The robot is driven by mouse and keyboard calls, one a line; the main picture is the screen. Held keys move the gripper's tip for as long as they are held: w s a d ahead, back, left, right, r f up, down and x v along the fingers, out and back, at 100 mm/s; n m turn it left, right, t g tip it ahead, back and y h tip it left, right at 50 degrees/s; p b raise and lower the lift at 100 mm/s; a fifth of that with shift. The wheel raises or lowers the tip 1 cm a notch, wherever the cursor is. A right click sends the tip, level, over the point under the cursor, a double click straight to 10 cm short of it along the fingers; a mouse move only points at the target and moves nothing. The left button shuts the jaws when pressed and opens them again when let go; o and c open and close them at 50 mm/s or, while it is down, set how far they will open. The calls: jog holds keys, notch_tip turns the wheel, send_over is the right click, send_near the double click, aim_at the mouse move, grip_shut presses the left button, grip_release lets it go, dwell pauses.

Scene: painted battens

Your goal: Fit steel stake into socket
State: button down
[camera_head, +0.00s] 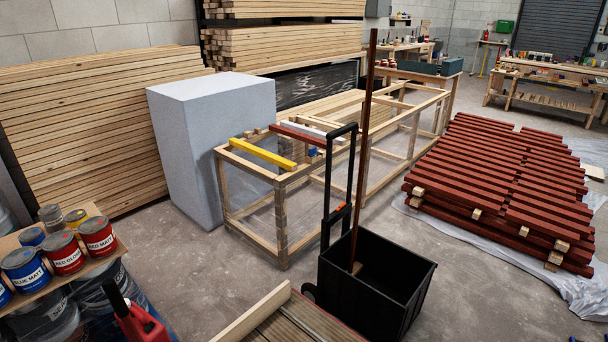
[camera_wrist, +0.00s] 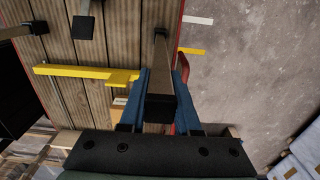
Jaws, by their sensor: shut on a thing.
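In the wrist view my gripper (camera_wrist: 161,88) has its two blue fingers closed around a square metal stake (camera_wrist: 161,62). The stake's dark square end is near the camera, and its body runs away toward the planked deck (camera_wrist: 118,42). A small dark piece is at the stake's far end, near the deck's red edge (camera_wrist: 181,22). I cannot tell whether that is a socket, or whether the far end is inside it or above it. Neither my gripper nor the stake shows in the head view.
Two other dark-ended bars (camera_wrist: 83,26) (camera_wrist: 20,31) stand left on the deck, and a yellow bar (camera_wrist: 72,72) crosses it. In the head view a black cart (camera_head: 372,300) holds a tall brown pole (camera_head: 365,150), close beside planks.

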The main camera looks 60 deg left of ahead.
jog(key=shift+f+b, duration=0.95)
jog(key=shift+f, duration=0.4)
jog(key=c, duration=0.5)
grip_release()
jog(key=shift+c, duration=0.2)
jog(key=shift+r, duration=0.1)
notch_tip(320, 180, up, 13)
jog(key=p, duration=0.3)
jog(key=shift+p, duration=0.3)
jog(key=shift+w, duration=0.1)
